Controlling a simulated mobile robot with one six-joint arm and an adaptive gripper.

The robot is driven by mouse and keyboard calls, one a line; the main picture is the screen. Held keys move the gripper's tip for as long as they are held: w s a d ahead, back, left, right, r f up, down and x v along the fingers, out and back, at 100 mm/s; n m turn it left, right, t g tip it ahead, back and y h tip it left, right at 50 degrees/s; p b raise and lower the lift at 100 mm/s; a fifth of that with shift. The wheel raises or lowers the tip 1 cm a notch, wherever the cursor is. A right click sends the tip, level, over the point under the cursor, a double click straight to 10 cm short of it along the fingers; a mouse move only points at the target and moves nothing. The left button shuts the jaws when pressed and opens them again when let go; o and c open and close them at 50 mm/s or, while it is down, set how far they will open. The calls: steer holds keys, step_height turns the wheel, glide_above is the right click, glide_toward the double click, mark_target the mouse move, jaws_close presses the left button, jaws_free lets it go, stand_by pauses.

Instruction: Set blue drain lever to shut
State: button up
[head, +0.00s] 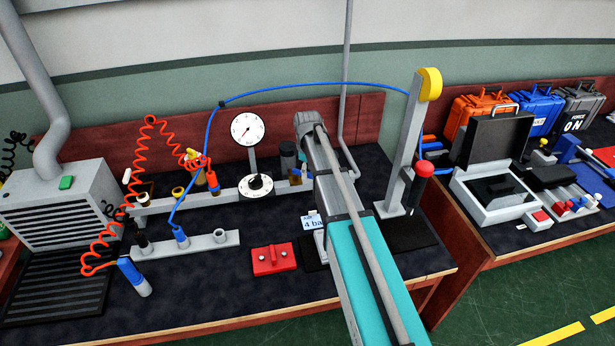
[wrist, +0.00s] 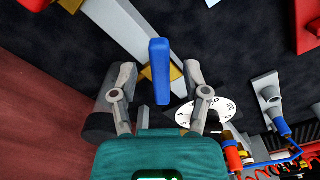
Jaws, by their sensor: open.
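The blue drain lever (wrist: 159,70) stands out in the wrist view as a flat blue handle, its long side pointing toward my gripper's palm. It is at a brass-coloured fitting (wrist: 176,73) on a grey pipe (wrist: 128,27). My gripper (wrist: 160,68) is open, with one finger on each side of the lever. Gaps show between the lever and both fingers. My arm hides most of the gripper there.
A white dial (head: 257,184) sits on the pipe close to the gripper, below a round gauge (head: 247,129). A red block (head: 272,260) lies in front. A grey post with a red knob (head: 424,169) stands to the right. A blue hose (head: 315,84) arches overhead.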

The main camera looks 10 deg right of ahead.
steer(key=shift+f, duration=0.4)
jaws_close()
stand_by(0.4)
